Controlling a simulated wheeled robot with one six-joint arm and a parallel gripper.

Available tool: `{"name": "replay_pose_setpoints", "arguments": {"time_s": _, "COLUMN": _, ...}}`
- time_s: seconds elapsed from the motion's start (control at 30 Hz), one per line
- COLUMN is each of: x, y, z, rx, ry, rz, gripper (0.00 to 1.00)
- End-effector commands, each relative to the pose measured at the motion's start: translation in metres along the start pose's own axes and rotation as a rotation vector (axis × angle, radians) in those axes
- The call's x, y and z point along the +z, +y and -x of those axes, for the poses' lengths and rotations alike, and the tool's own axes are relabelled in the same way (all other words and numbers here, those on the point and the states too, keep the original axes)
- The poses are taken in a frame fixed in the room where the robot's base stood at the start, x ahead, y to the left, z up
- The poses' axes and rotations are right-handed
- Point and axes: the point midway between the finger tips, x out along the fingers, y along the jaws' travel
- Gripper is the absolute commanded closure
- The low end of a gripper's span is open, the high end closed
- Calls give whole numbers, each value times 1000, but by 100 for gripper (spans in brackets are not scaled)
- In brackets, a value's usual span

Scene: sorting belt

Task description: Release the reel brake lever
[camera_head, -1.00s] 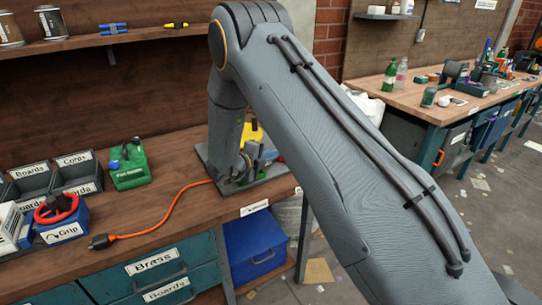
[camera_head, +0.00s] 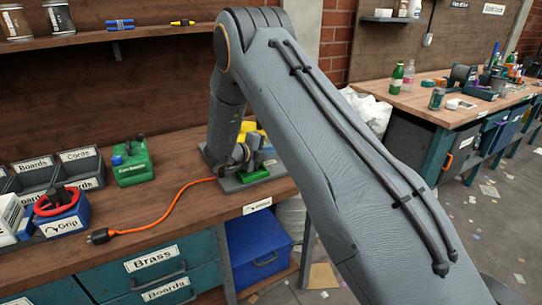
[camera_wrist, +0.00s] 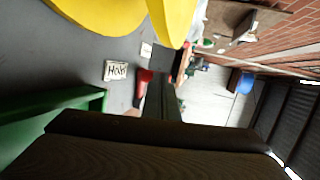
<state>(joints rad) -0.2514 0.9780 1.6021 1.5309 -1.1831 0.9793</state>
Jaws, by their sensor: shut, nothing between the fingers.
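The reel fixture stands on a grey base plate (camera_head: 226,181) at the right end of the wooden bench. Its yellow reel (camera_head: 260,134) shows partly behind my arm, and it is large at the top of the wrist view (camera_wrist: 100,12). A green part (camera_head: 256,175) sits low on the plate. My gripper (camera_head: 243,157) is at the fixture, shut and empty, close above the green part. A small red piece (camera_wrist: 143,80) shows beyond the dark gripper body in the wrist view; I cannot tell whether it is the brake lever. The lever is not clearly visible, and contact is unclear.
An orange cord (camera_head: 160,217) lies left of the fixture. A green can (camera_head: 132,162), grey bins (camera_head: 82,166) and a blue Grip box (camera_head: 66,222) stand farther left. A shelf (camera_head: 150,31) runs above. Bare bench lies between the can and fixture.

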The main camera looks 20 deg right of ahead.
Motion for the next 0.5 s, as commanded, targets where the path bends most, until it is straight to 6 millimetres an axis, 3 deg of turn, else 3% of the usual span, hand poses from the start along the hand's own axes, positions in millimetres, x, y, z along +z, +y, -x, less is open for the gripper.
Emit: {"name": "replay_pose_setpoints", "arguments": {"time_s": 0.5, "x": 12, "y": -7, "z": -22, "rx": -1, "ry": 0, "rz": 0, "gripper": 100}}
